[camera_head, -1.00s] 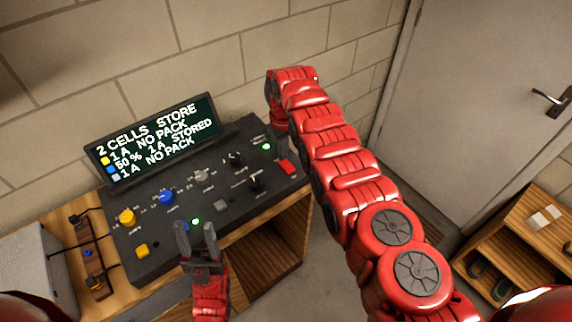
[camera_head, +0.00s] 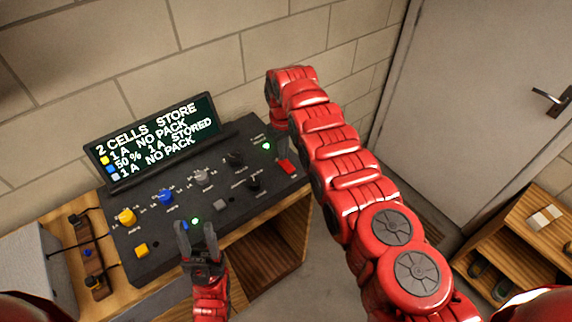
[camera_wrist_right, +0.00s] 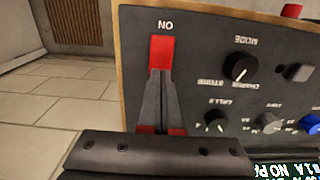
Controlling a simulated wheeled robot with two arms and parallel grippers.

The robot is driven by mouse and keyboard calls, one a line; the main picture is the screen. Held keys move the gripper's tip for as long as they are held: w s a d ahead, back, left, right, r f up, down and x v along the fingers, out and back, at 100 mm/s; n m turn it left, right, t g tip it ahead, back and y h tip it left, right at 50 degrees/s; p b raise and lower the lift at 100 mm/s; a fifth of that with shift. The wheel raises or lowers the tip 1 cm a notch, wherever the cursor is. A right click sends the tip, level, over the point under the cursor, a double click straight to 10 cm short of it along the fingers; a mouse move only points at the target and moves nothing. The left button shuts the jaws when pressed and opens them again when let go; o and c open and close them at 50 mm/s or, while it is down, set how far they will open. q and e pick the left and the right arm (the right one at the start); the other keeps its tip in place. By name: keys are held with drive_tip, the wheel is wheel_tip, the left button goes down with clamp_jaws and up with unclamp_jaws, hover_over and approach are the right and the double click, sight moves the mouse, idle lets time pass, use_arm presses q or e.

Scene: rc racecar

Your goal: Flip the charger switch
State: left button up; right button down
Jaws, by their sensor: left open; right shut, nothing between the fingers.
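The charger (camera_head: 150,265) is a dark console with a lit text screen, knobs, buttons and a red switch (camera_head: 287,167) at its right end. In the right wrist view the red switch (camera_wrist_right: 162,50) sits under a label that appears upside down as "NO". My right gripper (camera_wrist_right: 160,74) is shut and empty, its tips over the lower part of the switch; contact cannot be told. In the head view my right gripper (camera_head: 282,150) is mostly hidden behind its arm, beside the switch. My left gripper (camera_head: 196,230) is open and empty at the console's front edge.
Yellow (camera_head: 126,216), blue (camera_head: 166,197) and grey (camera_head: 201,177) knobs stand on the panel. A black mode knob (camera_wrist_right: 240,67) is near the switch. A wooden bench (camera_head: 270,240) carries the charger. A block wall is behind; a grey door (camera_head: 480,100) stands right.

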drive_tip(key=shift+f+b, duration=0.75)
drive_tip(key=shift+f, duration=0.05)
drive_tip(key=shift+r, duration=0.15)
wheel_tip(320, 180, up, 3)
drive_tip(key=shift+f+p, duration=0.1)
drive_tip(key=shift+p, duration=1.15)
wheel_tip(320, 180, up, 2)
drive_tip(key=shift+r+p, duration=0.1)
drive_tip(key=shift+p, duration=0.45)
drive_tip(key=shift+r, duration=0.9)
